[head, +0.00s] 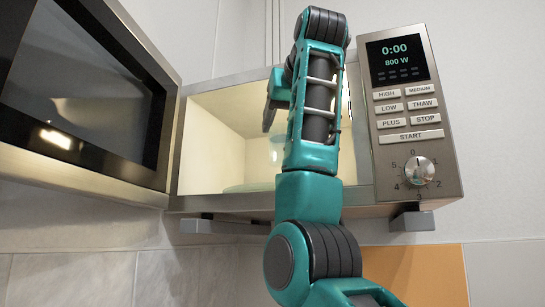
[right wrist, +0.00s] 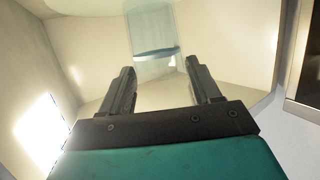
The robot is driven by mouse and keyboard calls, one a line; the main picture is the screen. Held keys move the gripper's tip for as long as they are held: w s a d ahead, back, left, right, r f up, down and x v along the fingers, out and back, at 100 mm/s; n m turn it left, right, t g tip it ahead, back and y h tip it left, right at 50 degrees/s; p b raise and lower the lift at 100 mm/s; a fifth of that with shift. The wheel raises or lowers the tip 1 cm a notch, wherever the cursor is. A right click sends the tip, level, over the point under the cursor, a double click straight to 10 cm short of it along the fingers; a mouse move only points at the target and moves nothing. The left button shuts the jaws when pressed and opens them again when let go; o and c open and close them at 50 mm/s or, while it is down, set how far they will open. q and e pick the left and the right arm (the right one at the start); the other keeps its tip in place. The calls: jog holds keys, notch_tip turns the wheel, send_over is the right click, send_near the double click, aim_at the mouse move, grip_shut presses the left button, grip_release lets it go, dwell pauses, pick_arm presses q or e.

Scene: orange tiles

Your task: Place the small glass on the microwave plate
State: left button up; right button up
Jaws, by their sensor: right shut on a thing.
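The small glass (head: 276,151) is clear and faint inside the open microwave, in the head view. It also shows between and beyond the fingers in the right wrist view (right wrist: 157,53), with a bluish edge. My right gripper (head: 270,112) reaches into the microwave and is shut on the glass; its fingers also show in the right wrist view (right wrist: 160,82). The microwave plate (head: 246,188) is a pale glass disc on the cavity floor, below the glass and partly hidden by my arm. I cannot tell whether the glass touches it. My left gripper is out of view.
The microwave door (head: 85,95) stands wide open at the left. The control panel (head: 410,110) shows 0:00 and 800 W, close to the right of my arm. The cavity walls (head: 215,130) are near the gripper. My right arm covers the right part of the opening.

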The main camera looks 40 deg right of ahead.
jog(key=shift+r+p+x, duration=0.1)
jog(key=shift+p+x, duration=0.9)
jog(key=shift+x, duration=2.45)
jog(key=shift+r+p+x, duration=0.15)
jog(key=shift+p+x, duration=0.85)
jog(key=shift+x, duration=2.5)
